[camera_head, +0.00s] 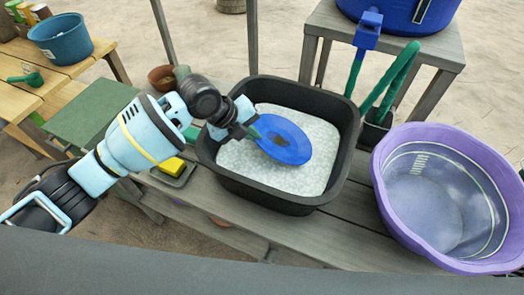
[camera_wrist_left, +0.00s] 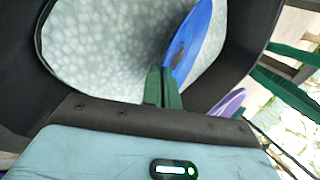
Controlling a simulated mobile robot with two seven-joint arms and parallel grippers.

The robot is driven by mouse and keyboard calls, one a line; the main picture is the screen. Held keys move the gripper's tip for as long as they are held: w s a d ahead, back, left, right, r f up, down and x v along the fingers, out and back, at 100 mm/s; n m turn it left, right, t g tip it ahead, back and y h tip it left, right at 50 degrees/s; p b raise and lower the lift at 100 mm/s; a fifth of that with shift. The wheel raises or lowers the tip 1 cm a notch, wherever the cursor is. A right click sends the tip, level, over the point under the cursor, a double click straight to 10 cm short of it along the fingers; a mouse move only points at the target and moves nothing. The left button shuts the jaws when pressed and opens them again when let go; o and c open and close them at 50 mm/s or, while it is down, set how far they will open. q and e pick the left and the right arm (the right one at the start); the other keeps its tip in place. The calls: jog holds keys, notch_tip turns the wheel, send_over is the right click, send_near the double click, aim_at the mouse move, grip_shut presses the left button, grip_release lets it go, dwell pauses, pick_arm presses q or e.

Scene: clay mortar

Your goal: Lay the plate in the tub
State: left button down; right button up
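My left gripper (camera_head: 255,131) is at the plate's left edge, inside the tub's outline. In the left wrist view the green fingers (camera_wrist_left: 163,88) are close together on the rim of the plate (camera_wrist_left: 190,42), which stands edge-on to that camera. I cannot tell whether the plate touches the water. My right gripper is not in view.
A purple basin (camera_head: 450,200) stands right of the tub on the grey bench. A yellow sponge (camera_head: 174,166) in a dish lies left of it. A blue bucket (camera_head: 60,40) stands on the far-left table.

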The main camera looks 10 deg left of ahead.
pick_arm(q)
jog(key=shift+f, duration=3.25)
jog(key=c, duration=2.1)
grip_release()
jog(key=shift+f, duration=0.2)
jog(key=o, duration=0.4)
jog(key=shift+r, duration=0.1)
